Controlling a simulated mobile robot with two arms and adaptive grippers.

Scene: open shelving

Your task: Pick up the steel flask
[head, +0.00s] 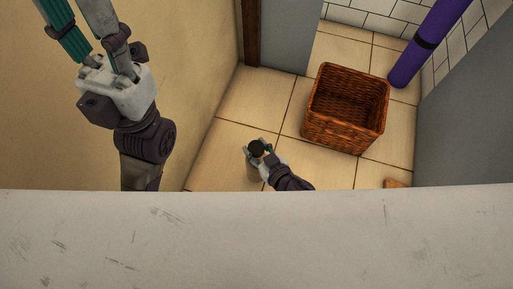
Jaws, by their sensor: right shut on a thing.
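The steel flask (252,172) shows low in the middle of the head view, with a dark round cap on top. It is seen from above, and its lower part is partly hidden. My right gripper (257,150) is shut on the flask near the cap, its fingers on either side. I cannot tell whether the flask's base touches the floor. My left gripper (76,14) is raised at the upper left, far from the flask. Its fingers are spread apart with nothing seen between them, and the tips run out of the frame.
A brown wicker basket (345,136), empty as far as I see, stands on the tiled floor right of the flask. A purple roll (430,42) with a dark band leans at the upper right. A wooden corner (397,183) shows lower right. Walls stand at both sides.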

